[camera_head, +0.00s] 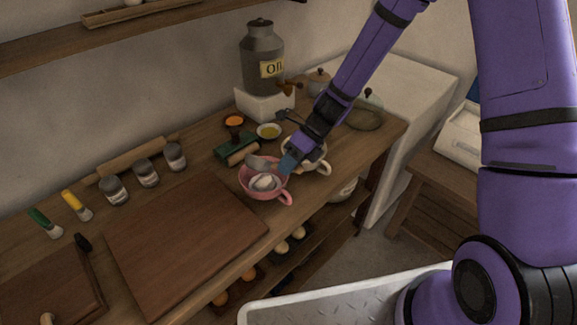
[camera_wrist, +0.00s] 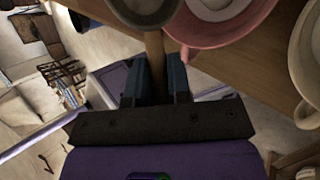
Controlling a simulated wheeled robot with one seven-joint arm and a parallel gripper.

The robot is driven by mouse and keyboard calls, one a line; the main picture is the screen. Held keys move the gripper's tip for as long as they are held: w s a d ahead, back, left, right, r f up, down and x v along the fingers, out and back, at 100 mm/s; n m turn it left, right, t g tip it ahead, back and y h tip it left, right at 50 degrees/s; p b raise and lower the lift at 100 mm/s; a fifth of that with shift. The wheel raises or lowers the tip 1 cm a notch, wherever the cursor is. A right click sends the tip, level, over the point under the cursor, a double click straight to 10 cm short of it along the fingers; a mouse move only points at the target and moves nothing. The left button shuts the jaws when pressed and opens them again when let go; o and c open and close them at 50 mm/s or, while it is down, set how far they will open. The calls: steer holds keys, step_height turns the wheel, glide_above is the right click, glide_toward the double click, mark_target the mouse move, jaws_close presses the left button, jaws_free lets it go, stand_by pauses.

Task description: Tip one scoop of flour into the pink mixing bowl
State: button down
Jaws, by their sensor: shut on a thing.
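The pink mixing bowl (camera_head: 284,199) stands on the wooden counter, with a mound of white flour (camera_head: 265,182) inside. Its pink wall also shows at the top of the wrist view (camera_wrist: 226,34). My gripper (camera_head: 286,163) is at the bowl's far right rim. In the wrist view its blue fingers (camera_wrist: 157,82) are shut on the wooden handle of a scoop (camera_wrist: 154,52). The scoop's grey head (camera_head: 259,162) is over the far side of the bowl. I cannot tell how far the head is tilted or whether flour is in it.
A cream bowl with a handle (camera_head: 322,168) stands close behind the pink bowl, partly hidden by my gripper. A wooden board (camera_head: 185,240) lies to the left. A yellow dish (camera_head: 268,131), several jars (camera_head: 146,172) and an oil can (camera_head: 262,55) stand farther back.

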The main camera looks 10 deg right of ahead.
steer(key=t+h, duration=0.1)
steer(key=t, duration=0.1)
steer(key=r+n+t+h, duration=0.1)
steer(key=h, duration=0.1)
steer(key=shift+r+t, duration=0.15)
steer(key=shift+t, duration=0.25)
steer(key=shift+r+n+t+h, duration=0.2)
steer(key=shift+r+t+h, duration=0.05)
steer(key=shift+t+h, duration=0.55)
steer(key=shift+r+n+t+h, duration=0.2)
steer(key=shift+t+h, duration=0.4)
steer(key=shift+t, duration=0.3)
